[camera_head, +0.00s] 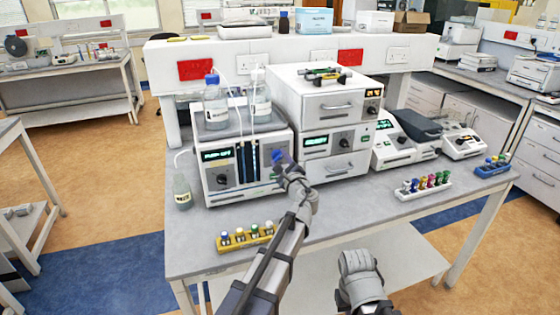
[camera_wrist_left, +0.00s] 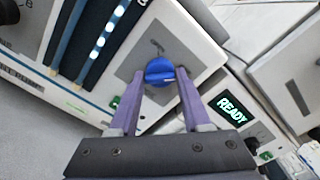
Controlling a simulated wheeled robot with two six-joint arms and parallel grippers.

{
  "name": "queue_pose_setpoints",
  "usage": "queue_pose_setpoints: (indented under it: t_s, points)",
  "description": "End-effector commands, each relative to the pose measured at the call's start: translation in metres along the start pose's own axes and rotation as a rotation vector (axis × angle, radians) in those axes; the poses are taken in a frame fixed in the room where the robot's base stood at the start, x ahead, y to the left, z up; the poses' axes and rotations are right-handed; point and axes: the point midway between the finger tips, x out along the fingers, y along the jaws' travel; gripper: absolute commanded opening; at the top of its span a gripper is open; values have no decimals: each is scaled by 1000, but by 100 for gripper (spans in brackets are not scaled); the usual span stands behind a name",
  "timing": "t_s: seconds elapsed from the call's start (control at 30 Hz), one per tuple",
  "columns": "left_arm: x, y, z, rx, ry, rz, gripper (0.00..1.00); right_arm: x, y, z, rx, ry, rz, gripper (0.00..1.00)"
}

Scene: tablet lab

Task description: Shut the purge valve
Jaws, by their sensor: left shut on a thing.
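The purge valve is a round blue knob (camera_wrist_left: 160,70) on a grey panel of the white pump unit (camera_head: 222,181). A pale pointer line shows on the knob in the left wrist view. My left gripper (camera_wrist_left: 161,76) has its two purple fingers on either side of the knob and is shut on it. In the head view the left gripper (camera_head: 284,163) reaches the right part of the unit's front and partly hides the knob (camera_head: 276,155). My right arm shows at the bottom of the head view, but its fingers cannot be made out.
Two clear bottles (camera_head: 215,112) with tubes stand on the pump unit. A yellow vial rack (camera_head: 245,237) lies in front of it and a white vial rack (camera_head: 423,186) to the right. Stacked white instruments (camera_head: 336,101) stand right beside the unit.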

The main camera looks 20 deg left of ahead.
Motion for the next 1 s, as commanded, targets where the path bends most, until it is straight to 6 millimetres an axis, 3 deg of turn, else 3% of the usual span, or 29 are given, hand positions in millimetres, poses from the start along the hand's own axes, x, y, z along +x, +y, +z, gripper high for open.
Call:
queue_pose_setpoints:
  t_s: [0.57,0.6,0.83,1.0]
  points:
    - [-1,1,-1,27,2,2,0,0,0,0,0,0,0,0]
    - [-1,1,-1,27,2,2,50,0,0,0,0,0,0,0]
    - [-1,0,0,27,1,1,76,0,0,0,0,0,0,0]
    - [0,0,0,27,1,1,78,0,0,0,0,0,0,0]
